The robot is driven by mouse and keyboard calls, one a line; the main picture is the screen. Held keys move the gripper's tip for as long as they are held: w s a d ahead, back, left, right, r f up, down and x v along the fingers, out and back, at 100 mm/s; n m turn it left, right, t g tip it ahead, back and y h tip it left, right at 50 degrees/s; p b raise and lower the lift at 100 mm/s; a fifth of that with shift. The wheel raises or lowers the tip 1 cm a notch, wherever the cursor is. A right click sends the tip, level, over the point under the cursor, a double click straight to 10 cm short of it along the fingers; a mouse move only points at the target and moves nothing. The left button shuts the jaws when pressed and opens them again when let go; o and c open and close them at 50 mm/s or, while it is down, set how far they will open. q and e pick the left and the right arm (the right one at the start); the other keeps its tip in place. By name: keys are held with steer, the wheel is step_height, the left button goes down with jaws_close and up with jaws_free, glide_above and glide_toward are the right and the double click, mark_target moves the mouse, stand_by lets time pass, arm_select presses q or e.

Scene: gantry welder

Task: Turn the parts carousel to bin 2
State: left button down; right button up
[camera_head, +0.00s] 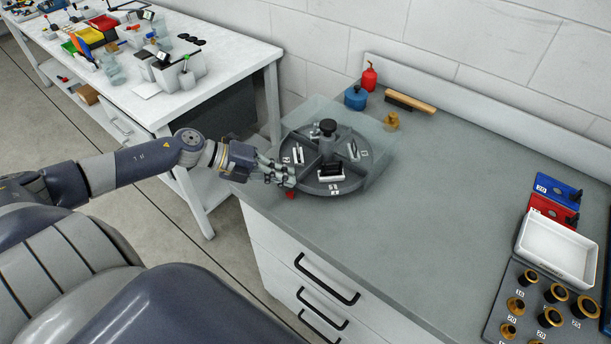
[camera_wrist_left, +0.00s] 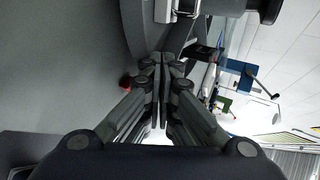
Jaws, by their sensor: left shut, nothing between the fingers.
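The parts carousel (camera_head: 312,186) is a round dark grey tray split into compartments, with a black knob (camera_head: 328,128) at its centre. It stands near the left end of the grey bench, with white number labels on it and a clear cover around its back and right. My left gripper (camera_head: 291,177) is shut and empty at the carousel's left front rim; I cannot tell whether it touches. In the left wrist view the closed fingers (camera_wrist_left: 163,75) point at the carousel's dark rim (camera_wrist_left: 133,28). A small red piece (camera_head: 290,195) lies just below the fingers. My right gripper is not seen.
A blue container (camera_head: 355,98), a red bottle (camera_head: 369,76), a brass piece (camera_head: 391,121) and a wooden-handled brush (camera_head: 410,103) stand behind the carousel. A white tray (camera_head: 545,262) and a rack of brass parts are at right. The bench middle is clear. A white table (camera_head: 225,60) stands at left.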

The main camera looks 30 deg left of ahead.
mark_target(318, 178)
arm_select(q)
steer(key=shift+w+d+f+p, duration=0.15)
steer(key=shift+w+d+p, duration=0.2)
steer(key=shift+w+d, duration=0.65)
steer(key=shift+w+d+f+p, duration=0.15)
steer(key=shift+w+d+p, duration=0.15)
steer(key=shift+w+d, duration=0.6)
steer(key=shift+s+d, duration=0.15)
